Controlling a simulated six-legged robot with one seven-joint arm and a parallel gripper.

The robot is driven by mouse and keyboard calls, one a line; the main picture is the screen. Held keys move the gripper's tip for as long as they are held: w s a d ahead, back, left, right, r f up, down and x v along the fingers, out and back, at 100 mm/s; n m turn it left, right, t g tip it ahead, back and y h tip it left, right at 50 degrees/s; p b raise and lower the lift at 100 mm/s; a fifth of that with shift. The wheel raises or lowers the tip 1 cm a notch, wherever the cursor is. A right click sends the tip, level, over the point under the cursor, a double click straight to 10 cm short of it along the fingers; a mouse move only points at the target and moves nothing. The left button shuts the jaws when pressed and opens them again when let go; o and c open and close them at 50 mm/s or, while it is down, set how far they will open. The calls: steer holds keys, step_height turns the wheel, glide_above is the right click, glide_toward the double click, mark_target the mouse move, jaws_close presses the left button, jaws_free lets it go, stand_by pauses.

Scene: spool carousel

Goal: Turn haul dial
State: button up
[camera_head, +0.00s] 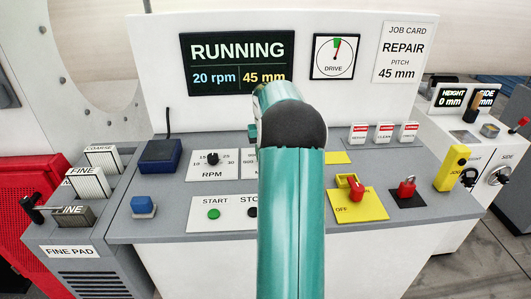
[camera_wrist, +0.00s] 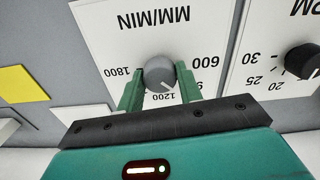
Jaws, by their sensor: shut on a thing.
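In the wrist view, the haul dial is a grey round knob (camera_wrist: 159,74) on a white plate (camera_wrist: 150,30) marked MM/MIN, with 600, 1200 and 1800 around it. Its pointer line is at or close to 1200. My gripper (camera_wrist: 160,84) has its two green fingers on either side of the knob, shut on it.
The black RPM knob (camera_head: 212,158) sits beside the haul plate. The green START button (camera_head: 214,214) is below it. The display (camera_head: 238,63) reads RUNNING, 20 rpm, 45 mm.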

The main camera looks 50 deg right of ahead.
steer(key=o, duration=1)
steer(key=shift+r, duration=0.1)
step_height(320, 180, up, 14)
steer(key=shift+f, duration=0.15)
stand_by(0.4)
